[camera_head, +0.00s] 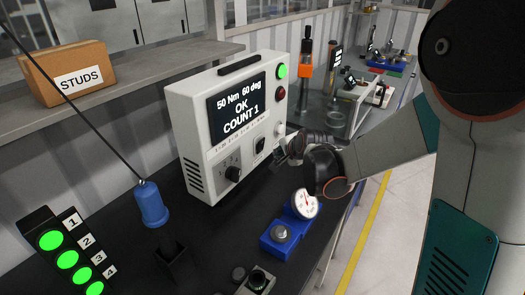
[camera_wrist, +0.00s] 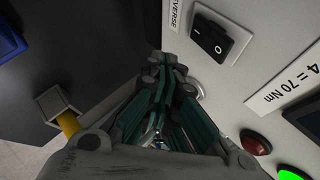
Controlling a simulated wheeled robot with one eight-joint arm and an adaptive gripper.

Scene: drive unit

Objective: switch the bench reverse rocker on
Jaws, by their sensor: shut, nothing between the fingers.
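The reverse rocker (camera_wrist: 212,38) is a black switch in a pale frame on the controller box, with I and O marks on its face. A label reading "VERSE" (camera_wrist: 176,14) is beside it, partly cut off. The rocker also shows small in the head view (camera_head: 260,145), on the lower front of the white controller box (camera_head: 185,120). I cannot tell which side is pressed. My gripper (camera_wrist: 168,68) is shut and empty, close to the box face and beside the rocker, seemingly apart from it. In the head view my gripper (camera_head: 278,157) is just right of the rocker.
A blue hanging tool (camera_head: 151,204) is at left. A round gauge (camera_head: 304,204) and blue block (camera_head: 268,245) stand below my arm on the dark bench.

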